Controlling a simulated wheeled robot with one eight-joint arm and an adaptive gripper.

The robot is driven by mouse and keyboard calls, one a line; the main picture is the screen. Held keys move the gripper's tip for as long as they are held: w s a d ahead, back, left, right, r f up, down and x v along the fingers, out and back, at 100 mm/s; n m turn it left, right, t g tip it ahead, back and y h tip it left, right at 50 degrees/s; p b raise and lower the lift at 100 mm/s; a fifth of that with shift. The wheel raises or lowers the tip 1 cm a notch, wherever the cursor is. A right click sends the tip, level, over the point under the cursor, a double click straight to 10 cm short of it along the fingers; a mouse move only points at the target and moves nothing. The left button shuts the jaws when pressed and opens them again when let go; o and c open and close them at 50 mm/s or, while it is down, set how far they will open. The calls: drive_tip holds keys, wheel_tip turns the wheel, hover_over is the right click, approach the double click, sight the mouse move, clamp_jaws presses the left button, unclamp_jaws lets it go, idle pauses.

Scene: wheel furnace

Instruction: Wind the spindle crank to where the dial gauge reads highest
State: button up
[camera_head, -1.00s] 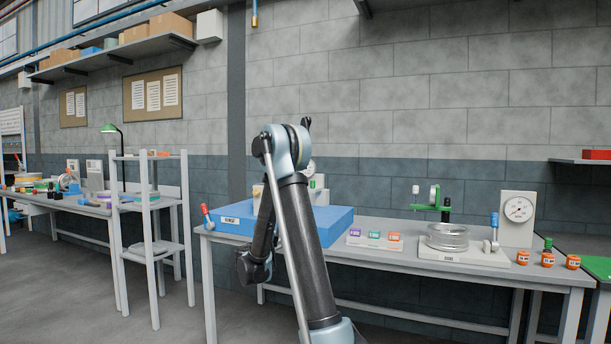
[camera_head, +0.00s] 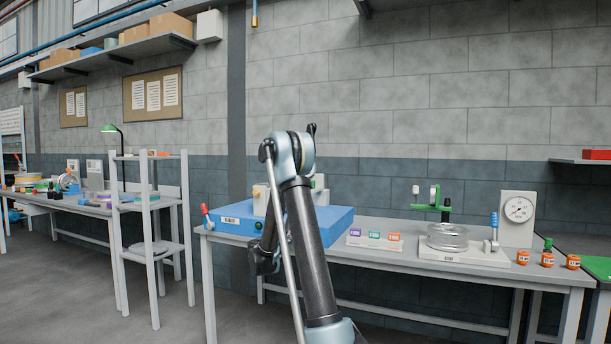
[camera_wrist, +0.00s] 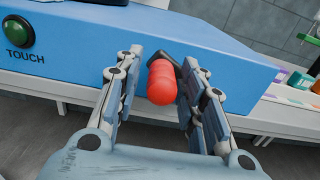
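In the wrist view, a red rounded knob (camera_wrist: 162,84) on a short dark crank arm (camera_wrist: 161,57) stands out from the blue base (camera_wrist: 215,52). My gripper (camera_wrist: 158,95) is open, with one finger on each side of the knob. The right finger is nearer to it; contact cannot be told. The blue base also shows in the head view (camera_head: 335,222) on the bench, partly behind my arm.
A green button (camera_wrist: 18,31) marked TOUCH is on the blue base. A red-knobbed lever (camera_head: 206,216) stands at its left end. Colored blocks (camera_head: 374,236), a clear round dish (camera_head: 447,236), a blue-topped lever (camera_head: 493,228) and orange pots (camera_head: 547,259) lie to the right.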

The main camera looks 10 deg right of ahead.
clamp_jaws()
drive_tip(key=shift+f, duration=0.1)
drive_tip(key=shift+w+a+f, duration=0.1)
drive_tip(key=shift+a+f, duration=0.05)
drive_tip(key=shift+f, duration=0.65)
drive_tip(key=shift+w+a+f, duration=0.1)
drive_tip(key=shift+f, duration=0.65)
drive_tip(key=shift+s+f, duration=0.1)
drive_tip(key=shift+f, duration=0.05)
drive_tip(key=shift+s+d+f, duration=0.2)
drive_tip(key=shift+d+f, duration=0.1)
drive_tip(key=shift+f, duration=0.4)
drive_tip(key=shift+s+d+f, duration=0.2)
drive_tip(key=shift+d+f, duration=0.1)
drive_tip(key=shift+f, duration=0.35)
